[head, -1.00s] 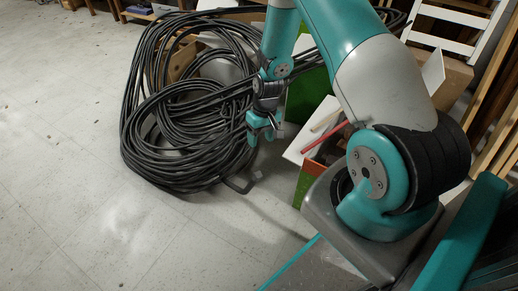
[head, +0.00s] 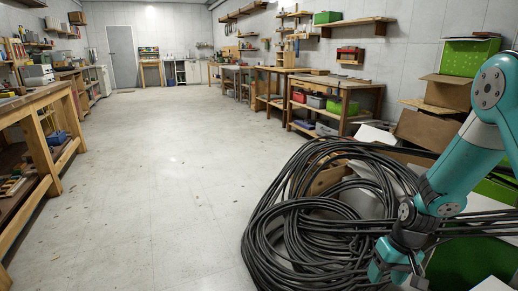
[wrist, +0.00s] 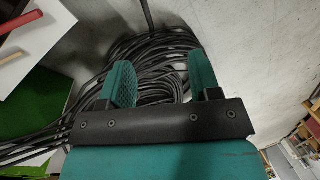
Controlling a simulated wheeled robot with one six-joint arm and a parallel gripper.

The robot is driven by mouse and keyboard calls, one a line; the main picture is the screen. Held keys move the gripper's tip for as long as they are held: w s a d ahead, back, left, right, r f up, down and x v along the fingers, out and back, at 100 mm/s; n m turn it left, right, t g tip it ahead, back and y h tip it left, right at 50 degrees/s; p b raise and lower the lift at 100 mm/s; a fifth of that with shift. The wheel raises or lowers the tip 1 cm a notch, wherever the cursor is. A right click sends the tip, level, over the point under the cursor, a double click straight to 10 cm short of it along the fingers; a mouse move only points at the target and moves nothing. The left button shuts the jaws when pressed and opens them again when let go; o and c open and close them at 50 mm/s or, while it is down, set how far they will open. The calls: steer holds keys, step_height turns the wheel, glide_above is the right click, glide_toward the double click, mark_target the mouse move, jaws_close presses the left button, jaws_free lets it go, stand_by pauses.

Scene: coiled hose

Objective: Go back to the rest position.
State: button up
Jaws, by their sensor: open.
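My gripper (head: 396,268) is at the lower right of the head view, in front of the coiled black hose (head: 262,232). In the wrist view, its two green fingers (wrist: 157,84) stand apart with nothing held between them. The hose (wrist: 158,52) lies beyond the fingers in that view. Its strands run behind my arm to the right in the head view. I cannot tell whether the gripper touches the hose.
Cardboard boxes (head: 420,130) and a green box (head: 470,262) crowd the right. Workbenches (head: 335,100) line the right wall, and another workbench (head: 45,118) stands at the left. The middle floor (head: 165,170) is clear.

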steer(key=s+a+r+n, duration=0.2)
steer(key=a+r, duration=0.6)
steer(key=r, duration=0.2)
steer(key=s+a+r+n+y, duration=0.1)
steer(key=s+a+r+n, duration=0.2)
steer(key=s+a+r, duration=0.45)
steer(key=s+a+r+n+y, duration=0.1)
steer(key=s+a+r+n, duration=0.25)
steer(key=s+r, duration=0.6)
step_height(320, 180, up, 22)
steer(key=s+p, duration=0.1)
steer(key=p, duration=2.2)
steer(key=shift+s+a+f+m, duration=0.15)
steer(key=shift+s+a+m, duration=0.05)
steer(key=shift+s+m, duration=0.2)
